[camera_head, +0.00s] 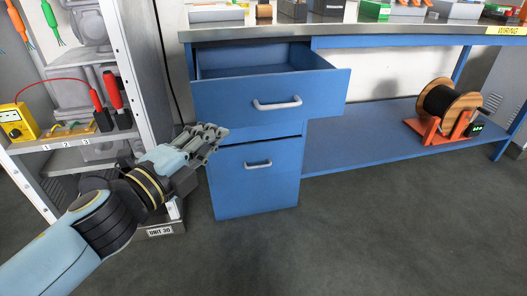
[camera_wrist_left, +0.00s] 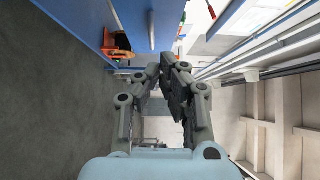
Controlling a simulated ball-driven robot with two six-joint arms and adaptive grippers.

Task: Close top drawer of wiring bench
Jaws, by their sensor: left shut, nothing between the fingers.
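The wiring bench (camera_head: 400,42) has a blue drawer unit under its left end. Its top drawer (camera_head: 225,101) is pulled out, with its open inside showing behind the front panel and a pale bar handle (camera_head: 277,103) on the front. The lower drawer (camera_head: 235,187) sits flush in the unit. My left gripper (camera_head: 218,134) is shut and empty, in front of the unit's left side, just below the top drawer's front in the picture. Its closed fingers (camera_wrist_left: 168,60) also show in the left wrist view. My right gripper is in neither view.
A shelf rack (camera_head: 135,75) with a yellow meter (camera_head: 17,122) stands close on the left. A cable reel (camera_head: 447,104) on an orange stand is on the bench's lower shelf. The floor (camera_head: 350,235) in front is clear.

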